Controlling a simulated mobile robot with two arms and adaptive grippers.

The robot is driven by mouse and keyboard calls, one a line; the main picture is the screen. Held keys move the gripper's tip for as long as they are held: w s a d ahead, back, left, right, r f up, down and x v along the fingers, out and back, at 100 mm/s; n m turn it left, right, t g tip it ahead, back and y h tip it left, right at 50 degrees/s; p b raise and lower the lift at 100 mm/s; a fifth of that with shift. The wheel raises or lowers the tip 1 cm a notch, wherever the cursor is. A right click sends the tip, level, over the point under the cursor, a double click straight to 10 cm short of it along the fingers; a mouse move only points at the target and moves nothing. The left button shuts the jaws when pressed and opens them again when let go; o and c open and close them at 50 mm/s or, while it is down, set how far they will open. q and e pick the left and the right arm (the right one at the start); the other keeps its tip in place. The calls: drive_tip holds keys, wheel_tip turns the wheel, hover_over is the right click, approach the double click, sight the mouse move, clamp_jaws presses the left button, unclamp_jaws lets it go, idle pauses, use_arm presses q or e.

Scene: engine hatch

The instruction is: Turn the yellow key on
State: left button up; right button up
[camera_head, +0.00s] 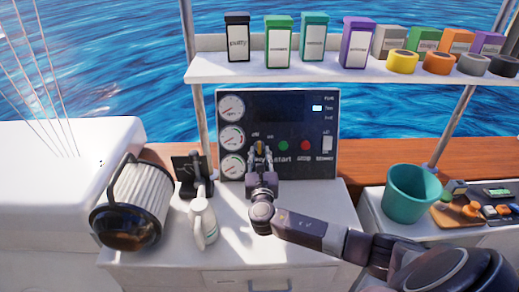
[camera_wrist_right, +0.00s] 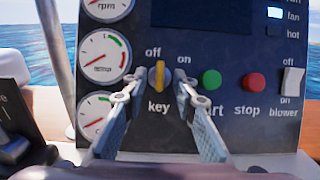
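The yellow key (camera_wrist_right: 160,76) stands upright on the dark control panel, between the words off and on and above the word key. It also shows small in the head view (camera_head: 260,147), just beyond my right gripper (camera_head: 261,157). In the right wrist view my right gripper (camera_wrist_right: 155,97) is open, its fingers to the left and right of the key at a slight distance. I cannot tell how far the fingertips are from the panel. My left gripper is not in view.
The panel holds gauges (camera_wrist_right: 104,56), a green start button (camera_wrist_right: 211,79), a red stop button (camera_wrist_right: 253,83) and a white blower switch (camera_wrist_right: 292,81). A white bottle (camera_head: 203,222) and a ribbed filter (camera_head: 140,197) stand left. A teal bucket (camera_head: 410,194) stands right. A shelf (camera_head: 230,70) hangs above.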

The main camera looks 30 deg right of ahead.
sight(259, 148)
drive_tip(key=shift+w+d, duration=0.4)
drive_tip(key=shift+w, duration=0.15)
drive_tip(key=shift+w+d, duration=0.15)
drive_tip(key=shift+w, duration=0.15)
drive_tip(key=shift+w+d, duration=0.15)
drive_tip(key=shift+w, duration=0.1)
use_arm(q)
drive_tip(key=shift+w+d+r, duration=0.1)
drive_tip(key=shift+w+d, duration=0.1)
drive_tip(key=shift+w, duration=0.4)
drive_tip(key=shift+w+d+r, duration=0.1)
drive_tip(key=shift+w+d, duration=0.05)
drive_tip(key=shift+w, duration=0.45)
use_arm(e)
drive_tip(key=c, duration=0.5)
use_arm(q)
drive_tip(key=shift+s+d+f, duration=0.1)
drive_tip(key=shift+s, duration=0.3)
use_arm(e)
clamp_jaws()
